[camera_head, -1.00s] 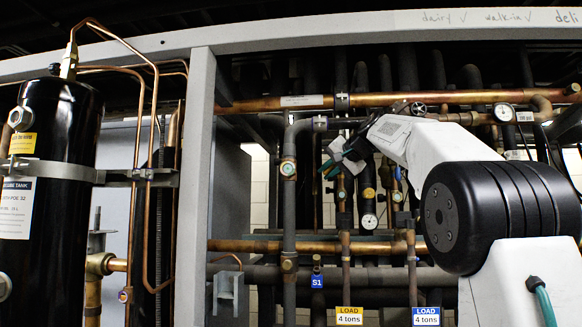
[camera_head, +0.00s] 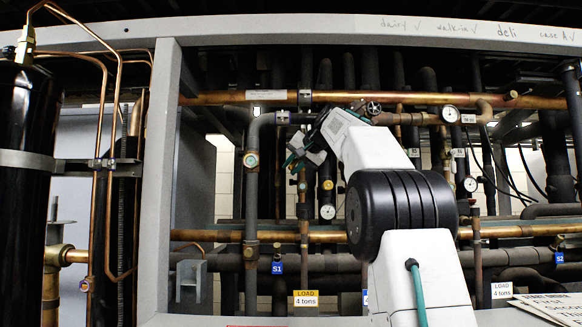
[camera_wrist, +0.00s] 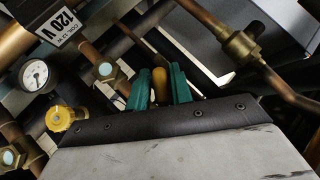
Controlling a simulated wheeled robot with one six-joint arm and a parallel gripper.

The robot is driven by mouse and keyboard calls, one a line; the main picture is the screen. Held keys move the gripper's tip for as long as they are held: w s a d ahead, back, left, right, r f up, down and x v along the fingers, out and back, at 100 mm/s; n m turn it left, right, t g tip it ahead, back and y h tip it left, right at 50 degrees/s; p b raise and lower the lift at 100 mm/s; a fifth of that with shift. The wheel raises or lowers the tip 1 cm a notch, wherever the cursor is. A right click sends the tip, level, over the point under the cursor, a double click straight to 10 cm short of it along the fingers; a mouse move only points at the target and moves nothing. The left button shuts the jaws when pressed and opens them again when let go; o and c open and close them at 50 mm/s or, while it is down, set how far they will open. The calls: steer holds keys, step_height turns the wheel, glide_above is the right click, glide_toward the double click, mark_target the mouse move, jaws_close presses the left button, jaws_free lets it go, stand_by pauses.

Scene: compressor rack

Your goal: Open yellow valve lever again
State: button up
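The yellow valve lever (camera_wrist: 160,87) shows in the wrist view as a short dull-yellow bar between my two teal fingertips. The valve body behind the lever is hidden. In the head view my gripper (camera_head: 300,157) is among the upright pipes, just right of a thick grey pipe. The lever cannot be made out there.
In the wrist view a round yellow knob (camera_wrist: 60,118), a gauge (camera_wrist: 35,75) and a brass fitting (camera_wrist: 241,47) lie around the gripper. In the head view a grey frame post (camera_head: 160,180) stands left, and a copper pipe (camera_head: 400,98) runs above. Pipes crowd the space.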

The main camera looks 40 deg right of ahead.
mark_target(295, 163)
steer(key=shift+o, duration=0.9)
steer(key=shift+s+r, duration=0.15)
steer(key=shift+s, duration=0.1)
steer(key=v, duration=0.4)
steer(key=shift+s+r, duration=0.2)
steer(key=shift+s, duration=0.1)
steer(key=s, duration=1.1)
steer(key=shift+s+a, duration=0.4)
steer(key=shift+f, duration=0.1)
steer(key=shift+c, duration=0.3)
